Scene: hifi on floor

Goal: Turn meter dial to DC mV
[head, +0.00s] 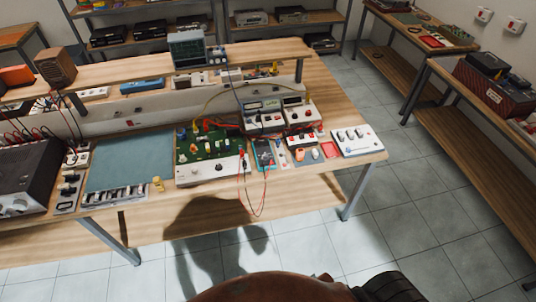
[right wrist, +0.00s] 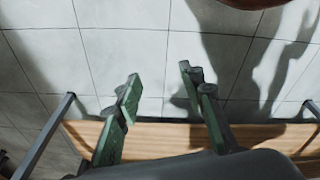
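A small teal handheld meter (head: 263,154) lies near the front edge of the wooden workbench (head: 330,92) in the head view, with red and black leads hanging over the edge. Its dial is too small to read. In the right wrist view my right gripper (right wrist: 157,88) is open and empty, its two green fingers apart above the tiled floor and the bench's edge. The meter does not show in that view. My left gripper is not in view.
A green circuit board (head: 208,146) stands left of the meter, and a white switch box (head: 357,140) is at the right corner. Bench supplies (head: 262,112) and an oscilloscope (head: 187,48) stand behind. The tiled floor in front is clear.

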